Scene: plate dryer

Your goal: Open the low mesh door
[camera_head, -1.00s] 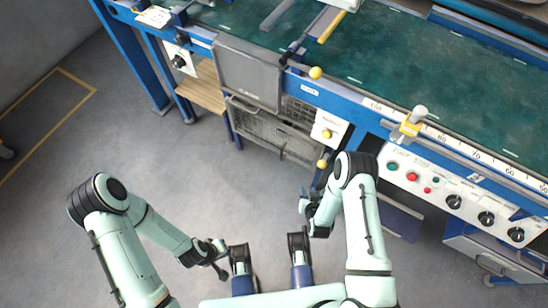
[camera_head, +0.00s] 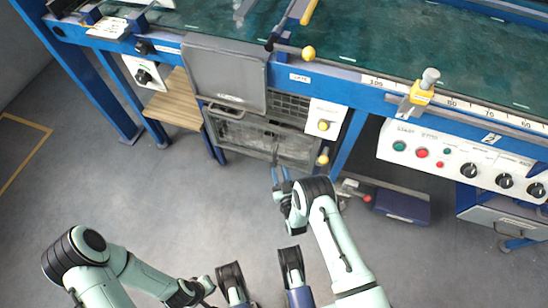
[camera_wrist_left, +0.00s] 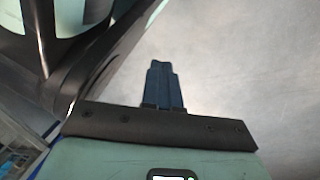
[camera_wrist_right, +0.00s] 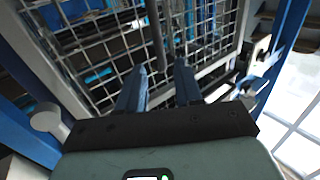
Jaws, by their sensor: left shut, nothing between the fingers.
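The low mesh door (camera_head: 245,135) is a grey framed wire panel under the bench, below a solid grey panel. It looks shut. I see no clear contact. My left gripper (camera_wrist_left: 163,70) is shut and empty, low over the floor, away from the door.
A solid grey panel (camera_head: 224,72) hangs above the door. A white box with a yellow knob (camera_head: 323,125) and a blue leg (camera_head: 349,140) stand right of it. A wooden shelf (camera_head: 174,103) is at left. The floor (camera_head: 150,190) in front is clear.

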